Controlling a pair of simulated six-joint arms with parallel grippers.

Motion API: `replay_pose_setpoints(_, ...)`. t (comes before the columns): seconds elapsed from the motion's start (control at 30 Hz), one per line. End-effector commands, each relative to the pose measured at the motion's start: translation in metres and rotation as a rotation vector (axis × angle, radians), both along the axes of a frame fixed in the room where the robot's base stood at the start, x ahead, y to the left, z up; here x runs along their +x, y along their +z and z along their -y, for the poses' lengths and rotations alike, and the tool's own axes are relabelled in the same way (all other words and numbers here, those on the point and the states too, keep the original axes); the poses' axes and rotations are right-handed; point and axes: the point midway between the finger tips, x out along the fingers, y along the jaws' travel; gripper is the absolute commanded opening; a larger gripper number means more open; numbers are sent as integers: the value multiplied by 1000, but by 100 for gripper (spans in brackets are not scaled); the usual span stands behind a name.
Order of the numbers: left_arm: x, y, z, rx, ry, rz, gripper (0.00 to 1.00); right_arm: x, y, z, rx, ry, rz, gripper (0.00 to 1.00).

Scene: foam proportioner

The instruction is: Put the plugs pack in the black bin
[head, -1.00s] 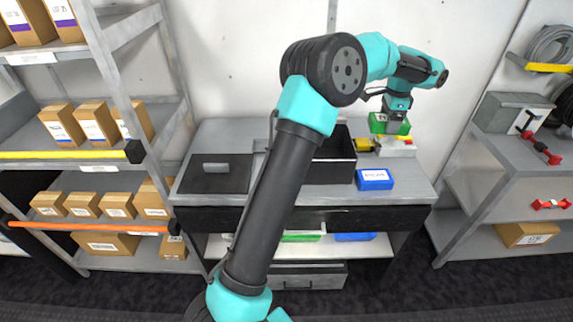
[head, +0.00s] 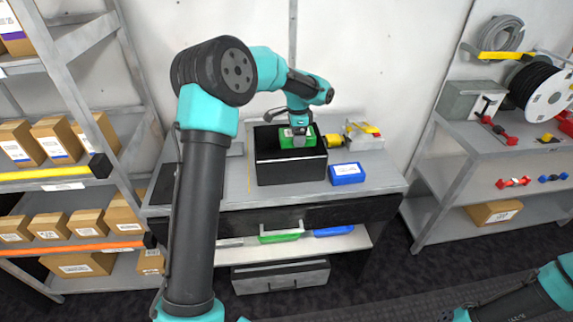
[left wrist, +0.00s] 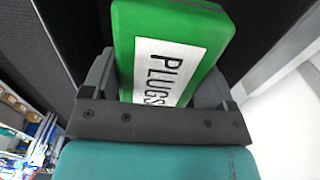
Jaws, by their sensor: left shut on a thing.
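The green plugs pack (head: 287,140) is held by my left gripper (head: 298,131) over the black bin (head: 290,169) on the bench. In the left wrist view the pack (left wrist: 195,28) fills the space between the fingers (left wrist: 160,90), with a white label reading PLUGS. In the head view it shows at the bin's opening; I cannot tell how far below the rim it reaches. Part of my right arm shows at the lower right, but its gripper is not in view.
A blue box (head: 346,174) stands on the bench right of the bin. A yellow and grey device (head: 363,136) is behind it. Shelves with cardboard boxes (head: 55,138) stand on the left. Another shelf unit (head: 470,150) holds cable reels and a grey box.

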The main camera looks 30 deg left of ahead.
Motion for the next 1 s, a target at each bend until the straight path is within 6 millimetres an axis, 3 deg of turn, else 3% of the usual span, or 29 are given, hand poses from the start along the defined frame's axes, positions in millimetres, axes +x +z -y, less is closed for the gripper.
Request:
replay_pose_setpoints(0.17,0,-12,0,0,0,-1,51,0,0,0,0,0,0,43)
replay_pose_setpoints(0.5,0,-60,0,0,0,0,51,0,0,0,0,0,0,43)
replay_pose_setpoints(0.87,0,-64,0,0,0,0,51,0,0,0,0,0,0,43)
replay_pose_setpoints(1.0,0,-78,0,0,0,-2,51,0,0,0,0,0,0,43)
